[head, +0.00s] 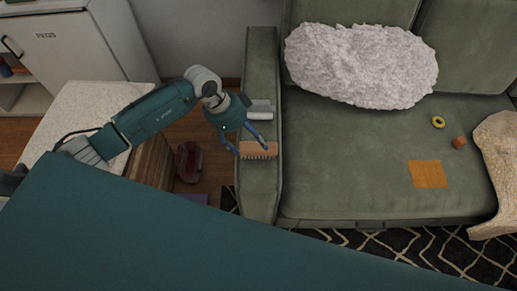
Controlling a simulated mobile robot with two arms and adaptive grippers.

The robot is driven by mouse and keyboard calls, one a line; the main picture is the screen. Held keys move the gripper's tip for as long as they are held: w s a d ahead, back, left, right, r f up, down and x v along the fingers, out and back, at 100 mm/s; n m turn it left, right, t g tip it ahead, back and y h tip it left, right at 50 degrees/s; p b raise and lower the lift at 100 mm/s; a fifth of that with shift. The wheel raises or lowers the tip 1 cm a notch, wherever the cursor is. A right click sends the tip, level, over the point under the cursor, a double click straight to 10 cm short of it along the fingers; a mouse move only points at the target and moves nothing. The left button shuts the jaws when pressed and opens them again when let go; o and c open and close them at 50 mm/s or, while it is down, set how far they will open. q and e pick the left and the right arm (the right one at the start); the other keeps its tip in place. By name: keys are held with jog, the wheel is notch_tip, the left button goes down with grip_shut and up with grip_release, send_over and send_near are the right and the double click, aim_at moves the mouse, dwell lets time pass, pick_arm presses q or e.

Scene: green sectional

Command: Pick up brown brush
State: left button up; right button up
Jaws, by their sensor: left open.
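The brown brush (259,149) lies on the armrest of the green sofa, with its bristles along the lower edge. My left gripper (249,147) is open above the armrest, its blue fingers reaching down at the brush's upper side. One finger is near the brush's left end and the other is near its middle. I cannot tell whether the fingers touch it. My right gripper is not in view.
A white and grey item (260,110) lies on the armrest (259,190) behind the brush. The sofa seat (340,160) holds a fluffy white pillow (362,65), an orange square (427,174), a yellow ring (438,122) and a small brown block (459,142). A dark red object (190,161) is on the floor.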

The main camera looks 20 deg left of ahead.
aim_at(257, 149)
pick_arm(q)
jog(key=shift+p+x, duration=0.35)
jog(key=shift+x, duration=3.1)
jog(key=shift+d, duration=0.15)
jog(key=shift+f, duration=0.1)
jog(key=shift+c, duration=0.2)
jog(key=c, duration=1.3)
